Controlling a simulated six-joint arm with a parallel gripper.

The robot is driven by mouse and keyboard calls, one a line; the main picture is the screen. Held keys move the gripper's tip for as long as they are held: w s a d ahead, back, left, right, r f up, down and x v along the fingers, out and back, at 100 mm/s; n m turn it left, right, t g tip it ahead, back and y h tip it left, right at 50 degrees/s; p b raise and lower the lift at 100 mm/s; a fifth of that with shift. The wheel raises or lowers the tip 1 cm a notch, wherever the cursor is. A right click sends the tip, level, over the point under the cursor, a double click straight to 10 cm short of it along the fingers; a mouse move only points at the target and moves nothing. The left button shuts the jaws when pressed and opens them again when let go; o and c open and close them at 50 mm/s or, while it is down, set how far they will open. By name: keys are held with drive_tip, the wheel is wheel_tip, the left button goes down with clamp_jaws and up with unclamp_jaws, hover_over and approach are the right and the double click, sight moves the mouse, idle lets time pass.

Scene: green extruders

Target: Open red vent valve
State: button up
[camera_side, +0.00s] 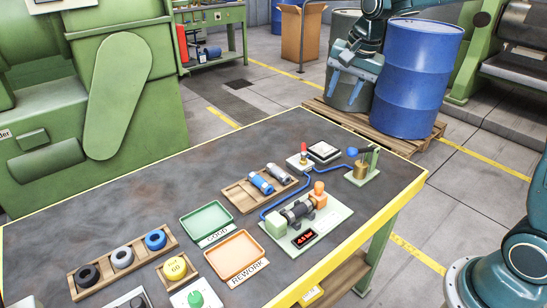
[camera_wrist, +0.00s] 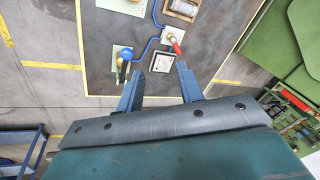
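In the wrist view the red valve handle (camera_wrist: 176,47) appears just beyond the right fingertip, with the gauge (camera_wrist: 162,67) between the fingers. My gripper (camera_side: 347,88) is open and empty, raised beyond the far end of the table and clear of the valve. Its two blue fingers (camera_wrist: 161,68) are spread apart in the wrist view.
A pump on a pale plate (camera_side: 324,225) and a wooden tray (camera_side: 242,196) with cylinders stand nearer.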

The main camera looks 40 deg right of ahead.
idle(0.3)
drive_tip(key=n+g+y, duration=0.2)
drive_tip(key=n, duration=0.1)
hover_over(304, 149)
drive_tip(key=s+d, duration=0.2)
wheel_tip(304, 149, down, 11)
drive_tip(key=shift+s, duration=0.2)
drive_tip(key=shift+d+f, duration=0.1)
drive_tip(key=f, duration=0.4)
drive_tip(key=w+a+f, duration=0.1)
drive_tip(key=f, duration=0.4)
drive_tip(key=w+a+f, duration=0.1)
drive_tip(key=f, duration=0.3)
drive_tip(key=shift+f, duration=0.2)
clamp_jaws()
